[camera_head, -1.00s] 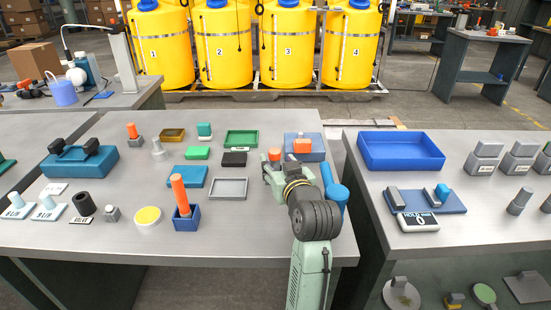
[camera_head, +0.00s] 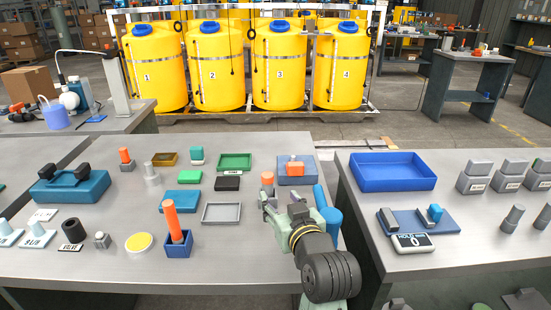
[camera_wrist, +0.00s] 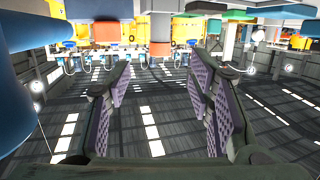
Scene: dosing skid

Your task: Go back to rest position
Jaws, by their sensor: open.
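My gripper (camera_head: 268,193) is over the right part of the middle table (camera_head: 110,268) in the head view, with my arm reaching up from the lower right. In the wrist view my gripper (camera_wrist: 165,98) shows two purple-padded fingers spread wide with nothing between them. An orange piece (camera_head: 267,178) shows right at the fingertips in the head view; whether it belongs to the gripper or stands behind it I cannot tell. A blue cylinder (camera_head: 328,208) is just right of my wrist.
A blue block with an orange part (camera_head: 296,168) sits behind my gripper. A grey tray (camera_head: 221,213) and a blue holder with an orange rod (camera_head: 171,222) are to its left. A blue bin (camera_head: 393,172) and a scale (camera_head: 412,244) are on the right table, across a gap.

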